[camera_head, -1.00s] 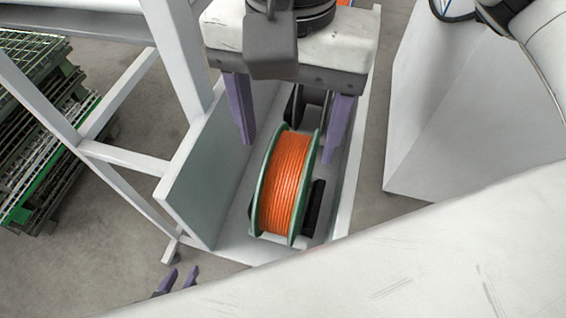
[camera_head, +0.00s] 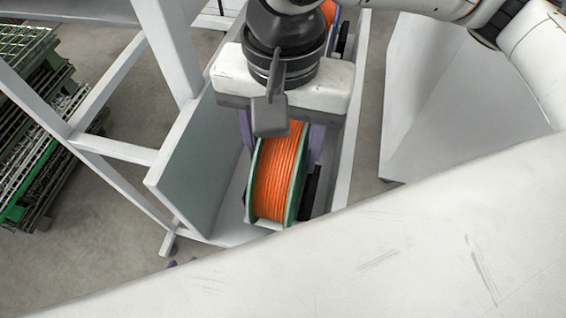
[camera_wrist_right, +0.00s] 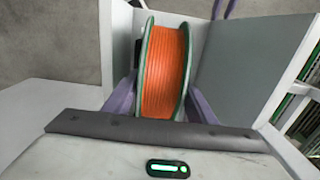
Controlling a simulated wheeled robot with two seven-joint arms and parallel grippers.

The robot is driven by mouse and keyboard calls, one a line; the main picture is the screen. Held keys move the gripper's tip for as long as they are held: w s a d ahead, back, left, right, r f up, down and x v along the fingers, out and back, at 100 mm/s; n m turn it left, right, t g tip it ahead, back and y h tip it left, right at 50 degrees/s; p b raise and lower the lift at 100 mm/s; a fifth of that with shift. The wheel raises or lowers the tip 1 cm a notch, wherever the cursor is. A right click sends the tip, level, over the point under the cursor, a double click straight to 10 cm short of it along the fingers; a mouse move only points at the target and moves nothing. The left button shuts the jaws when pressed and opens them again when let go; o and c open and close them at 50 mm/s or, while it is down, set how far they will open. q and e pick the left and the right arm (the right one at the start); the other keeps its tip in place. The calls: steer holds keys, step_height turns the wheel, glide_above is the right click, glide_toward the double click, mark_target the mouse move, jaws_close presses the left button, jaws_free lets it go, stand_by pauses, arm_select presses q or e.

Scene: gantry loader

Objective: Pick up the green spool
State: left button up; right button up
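The green spool (camera_head: 275,185) has green flanges and is wound with orange cable. It stands on edge in a pale channel (camera_head: 338,165), and it also shows in the right wrist view (camera_wrist_right: 163,70). My right gripper (camera_head: 282,150) is above it, pointing down, with one purple finger beside each flange. In the right wrist view the fingers (camera_wrist_right: 160,95) straddle the spool and look close to the flanges; contact is not clear. My left gripper (camera_head: 183,262) is low at the left, away from the spool. Its two fingertips are apart and mostly hidden behind a white surface.
A tall grey-green panel (camera_head: 195,165) walls the channel's left side. A white frame (camera_head: 120,148) stands left of it. Another orange-wound spool (camera_head: 329,12) is further back. A white box (camera_head: 425,100) stands at the right. Stacked green mesh crates (camera_head: 40,130) are at far left.

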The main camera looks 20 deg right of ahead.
jaws_close()
steer(key=shift+r, duration=0.1)
